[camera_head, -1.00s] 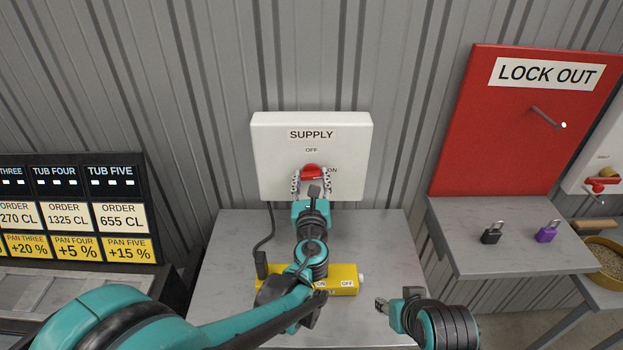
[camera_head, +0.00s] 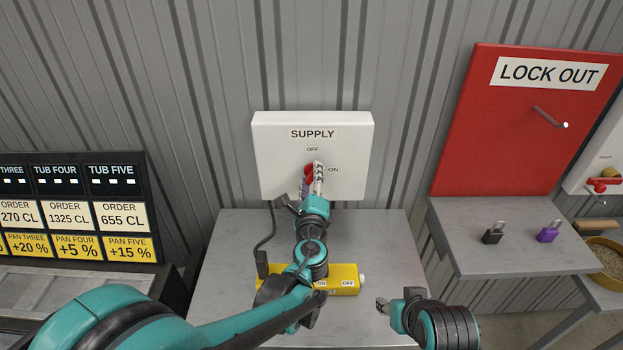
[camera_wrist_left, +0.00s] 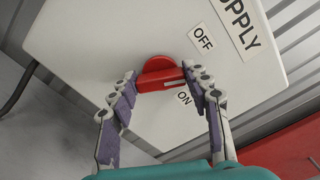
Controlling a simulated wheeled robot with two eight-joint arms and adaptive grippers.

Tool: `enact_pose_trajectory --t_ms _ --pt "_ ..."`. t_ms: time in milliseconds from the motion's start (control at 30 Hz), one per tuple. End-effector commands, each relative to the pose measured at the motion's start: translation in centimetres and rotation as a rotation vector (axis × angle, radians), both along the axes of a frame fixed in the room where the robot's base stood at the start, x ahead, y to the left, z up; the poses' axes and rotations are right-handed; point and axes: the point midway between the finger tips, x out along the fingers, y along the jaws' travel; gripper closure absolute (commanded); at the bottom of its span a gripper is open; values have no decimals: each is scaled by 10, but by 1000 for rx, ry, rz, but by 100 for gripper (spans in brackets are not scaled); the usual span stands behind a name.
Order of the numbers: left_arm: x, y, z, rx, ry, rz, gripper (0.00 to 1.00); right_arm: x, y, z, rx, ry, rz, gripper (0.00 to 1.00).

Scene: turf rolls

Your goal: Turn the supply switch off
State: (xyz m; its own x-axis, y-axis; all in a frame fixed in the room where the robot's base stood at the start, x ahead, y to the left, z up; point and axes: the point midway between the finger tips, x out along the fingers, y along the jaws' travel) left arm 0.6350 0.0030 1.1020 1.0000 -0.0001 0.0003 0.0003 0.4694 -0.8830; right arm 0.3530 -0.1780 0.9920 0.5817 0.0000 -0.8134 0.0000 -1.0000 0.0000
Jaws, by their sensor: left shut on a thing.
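The supply box (camera_head: 355,125) is white and stands against the wall, with "OFF" above its red switch handle (camera_head: 308,172) and "ON" to its right. My left gripper (camera_head: 310,175) is at the handle, its fingers turned and partly covering it. In the left wrist view the red handle (camera_wrist_left: 160,75) sits between the two fingertips (camera_wrist_left: 160,84), which are shut on it. The handle looks steeply turned in the head view; its exact setting is partly hidden. My right gripper (camera_head: 382,304) is low over the table, and its jaw state is unclear.
A yellow box (camera_head: 343,278) with ON and OFF labels lies on the grey table (camera_head: 390,235) beneath my left arm. A red lock-out board (camera_head: 480,140) stands right, with a black padlock (camera_head: 493,234) and purple padlock (camera_head: 548,233) on the shelf below.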

Motion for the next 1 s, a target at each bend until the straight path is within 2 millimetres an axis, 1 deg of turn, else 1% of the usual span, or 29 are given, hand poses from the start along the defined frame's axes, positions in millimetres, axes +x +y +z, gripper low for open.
enact_pose_trajectory --t_ms 200,500,700,1000 --pt "0 0 -1 -192 0 0 81 0 0 -1 0 0 0 59" --pt "0 1 -2 -393 0 0 81 0 0 -1 0 0 0 59" --pt "0 1 -2 -469 0 0 81 0 0 -2 0 0 0 59" --pt "0 1 -2 -506 0 0 81 0 0 -2 0 0 0 59"
